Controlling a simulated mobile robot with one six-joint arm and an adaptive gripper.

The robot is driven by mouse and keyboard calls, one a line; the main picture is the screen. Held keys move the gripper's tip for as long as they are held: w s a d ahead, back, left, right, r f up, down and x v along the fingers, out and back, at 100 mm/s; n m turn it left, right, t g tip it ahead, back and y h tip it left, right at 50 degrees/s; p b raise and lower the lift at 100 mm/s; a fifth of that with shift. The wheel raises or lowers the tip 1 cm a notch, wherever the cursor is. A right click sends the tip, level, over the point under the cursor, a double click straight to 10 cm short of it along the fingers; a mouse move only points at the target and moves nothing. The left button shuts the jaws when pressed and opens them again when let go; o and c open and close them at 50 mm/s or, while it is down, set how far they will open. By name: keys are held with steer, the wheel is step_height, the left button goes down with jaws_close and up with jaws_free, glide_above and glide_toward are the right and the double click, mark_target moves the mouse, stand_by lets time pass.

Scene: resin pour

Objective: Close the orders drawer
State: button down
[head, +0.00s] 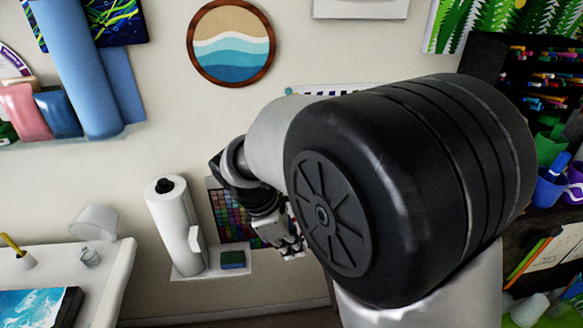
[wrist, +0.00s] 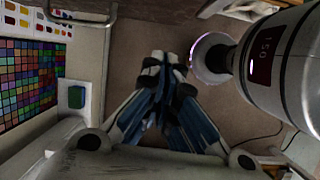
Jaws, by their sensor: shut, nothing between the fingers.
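I cannot make out the orders drawer for certain in either view. A grey bar like a handle (wrist: 80,18) runs along a pale edge at the top left of the wrist view, but I cannot tell whether it belongs to the drawer. My gripper (wrist: 165,68) is shut and empty, pointing over brown floor in the wrist view. In the head view my gripper (head: 292,248) is small and partly hidden behind my arm, in front of the wall near the colour chart.
A colour chart (head: 226,207) hangs on the wall beside a white roll (head: 172,222). A blue-green sponge (head: 232,259) lies on a small white shelf (head: 200,274). A white table (head: 112,272) stands at lower left. A dark rack (head: 487,62) with pens is at right.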

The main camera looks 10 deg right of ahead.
steer(key=d+f+b, duration=0.2)
steer(key=d+f, duration=0.5)
steer(key=f, duration=0.3)
steer(key=shift+w+d+n+b, duration=0.15)
steer(key=shift+w+n+b, duration=0.15)
steer(key=shift+n, duration=0.1)
steer(key=shift+d, duration=0.1)
steer(key=d+p, duration=0.5)
steer(key=d, duration=1.8)
steer(key=shift+d, duration=0.1)
